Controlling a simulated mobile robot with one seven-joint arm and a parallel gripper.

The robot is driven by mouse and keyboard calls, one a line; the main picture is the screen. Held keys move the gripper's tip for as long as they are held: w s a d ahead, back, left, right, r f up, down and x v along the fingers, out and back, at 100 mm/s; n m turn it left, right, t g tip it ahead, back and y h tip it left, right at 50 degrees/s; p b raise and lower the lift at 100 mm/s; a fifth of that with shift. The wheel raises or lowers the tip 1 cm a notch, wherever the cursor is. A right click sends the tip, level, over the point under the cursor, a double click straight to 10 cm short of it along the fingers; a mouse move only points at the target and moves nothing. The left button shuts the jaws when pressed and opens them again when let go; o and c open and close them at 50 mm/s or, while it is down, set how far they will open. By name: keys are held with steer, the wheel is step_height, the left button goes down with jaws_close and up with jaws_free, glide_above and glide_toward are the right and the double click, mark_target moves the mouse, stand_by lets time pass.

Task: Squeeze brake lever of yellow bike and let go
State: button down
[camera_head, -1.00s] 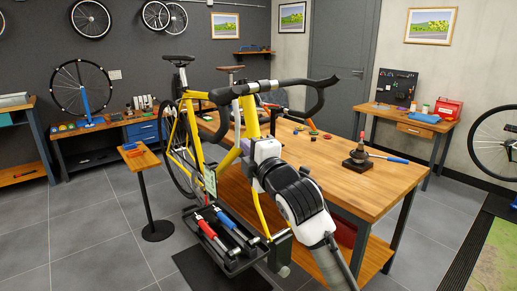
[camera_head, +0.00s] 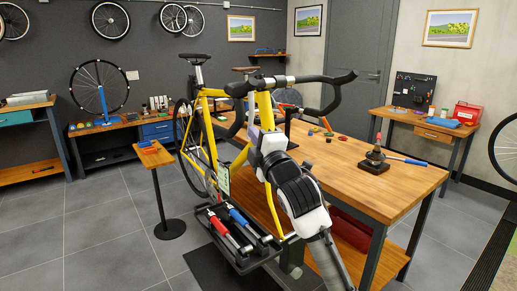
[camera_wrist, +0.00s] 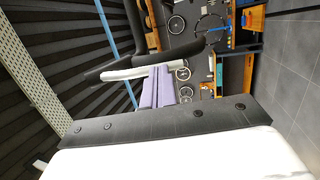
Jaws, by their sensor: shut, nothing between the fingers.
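The yellow bike (camera_head: 206,120) stands on the left side of the workbench, its black drop handlebar (camera_head: 300,79) toward me. My gripper (camera_head: 254,134) is at the front of the bike, below the handlebar and partly hidden by my arm. In the wrist view, my two purple fingers (camera_wrist: 158,84) are together with nothing between them. Their tips are at a pale silver brake lever (camera_wrist: 122,73), which lies beside the black handlebar (camera_wrist: 112,66). I cannot tell whether the tips touch the lever.
The wooden workbench (camera_head: 400,190) is close on the right and holds a black-based tool stand (camera_head: 374,160). A tool tray (camera_head: 240,256) sits low in front of the bike. A small stand (camera_head: 152,155) is on the left. Open tiled floor lies left of it.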

steer(key=b, duration=0.1)
steer(key=w+a+t+b, duration=0.1)
steer(key=shift+w+f+m+t+y+b, duration=0.1)
steer(key=shift+w+m+t+y+b, duration=0.1)
steer(key=shift+m+t+y+b, duration=0.15)
steer(key=shift+d, duration=0.1)
